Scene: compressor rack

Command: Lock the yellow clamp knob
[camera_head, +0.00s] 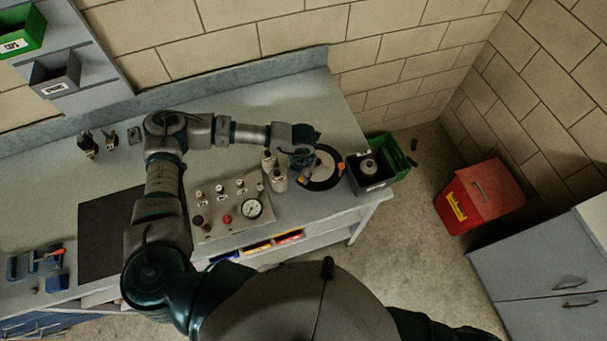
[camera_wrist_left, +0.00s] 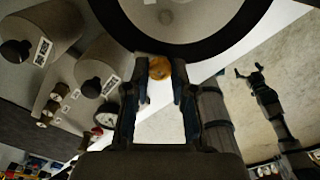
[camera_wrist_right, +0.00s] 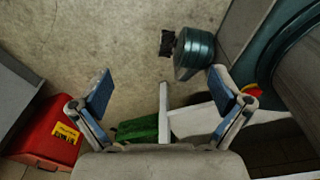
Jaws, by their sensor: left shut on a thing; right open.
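The yellow clamp knob (camera_wrist_left: 160,68) shows in the left wrist view at the rim of a round, dark-edged disc (camera_wrist_left: 245,22). My left gripper (camera_wrist_left: 161,78) is shut on the knob, with one finger on each side of it. In the head view my left gripper (camera_head: 303,166) is over the left edge of the disc (camera_head: 327,183), and the arm hides part of it. The knob's lock position cannot be told. My right gripper (camera_wrist_right: 160,92) is open and empty in the right wrist view, over the floor.
A gauge panel (camera_head: 228,207) lies further left. A dark box (camera_head: 371,178) and a green bin (camera_head: 398,160) are to the right. A red bin (camera_head: 484,197) stands on the floor.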

